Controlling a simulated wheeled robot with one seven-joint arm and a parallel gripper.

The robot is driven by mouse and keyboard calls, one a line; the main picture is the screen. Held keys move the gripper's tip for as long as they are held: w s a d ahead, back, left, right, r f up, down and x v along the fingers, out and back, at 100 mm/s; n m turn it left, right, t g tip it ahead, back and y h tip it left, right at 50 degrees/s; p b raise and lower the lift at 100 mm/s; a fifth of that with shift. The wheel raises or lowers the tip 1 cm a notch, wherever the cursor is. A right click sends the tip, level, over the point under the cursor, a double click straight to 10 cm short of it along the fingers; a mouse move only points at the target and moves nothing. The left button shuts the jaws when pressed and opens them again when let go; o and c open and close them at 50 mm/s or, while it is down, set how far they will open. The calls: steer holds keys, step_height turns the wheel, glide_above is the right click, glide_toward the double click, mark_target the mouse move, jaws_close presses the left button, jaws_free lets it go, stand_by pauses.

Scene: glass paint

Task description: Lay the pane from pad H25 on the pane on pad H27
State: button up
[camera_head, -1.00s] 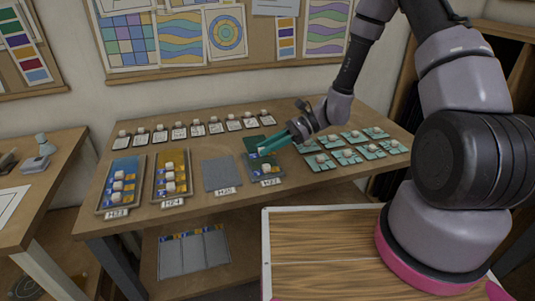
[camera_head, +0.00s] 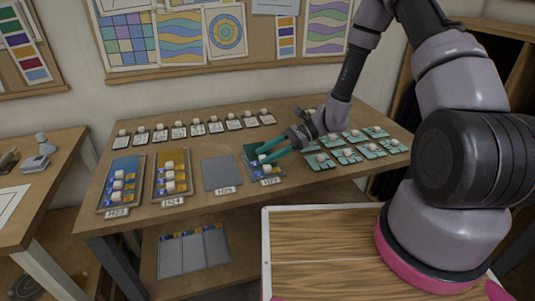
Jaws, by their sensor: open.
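Pad H25 (camera_head: 222,174) is a bare grey pad with no pane on it. Pad H27 (camera_head: 279,174), to its right, bears a stack or row of panes with white knobs; a lower knob (camera_head: 268,170) and an upper knob (camera_head: 262,158) show. A dark green area (camera_head: 251,149) shows at the pad's back. My gripper (camera_head: 264,155) has teal fingers, spread apart low over the back half of H27, close about the upper knob. Whether the fingers touch it, and how the panes lie under them, is hidden.
Pads H23 (camera_head: 105,201) and H24 (camera_head: 159,190) at left hold panes with several white knobs. A row of small knobbed cards lines the table's back. Several teal knobbed panes (camera_head: 348,156) lie at right. The table's front edge is close before the pads.

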steer(key=v, duration=1.2)
steer(key=shift+r, duration=0.2)
steer(key=s+d+r+n+t+h, duration=0.3)
steer(key=s+d+r, duration=0.1)
steer(key=r, duration=0.7)
steer(key=s+d+r+n+t+h, duration=0.4)
steer(key=s+r, duration=0.2)
steer(key=r, duration=0.5)
steer(key=s+d+r+n+t+h, duration=0.3)
steer(key=s+d+r+t+h, duration=0.1)
steer(key=r, duration=0.7)
steer(key=shift+s+r+n, duration=0.2)
steer(key=shift+s+n, duration=0.1)
steer(key=shift+s, duration=0.35)
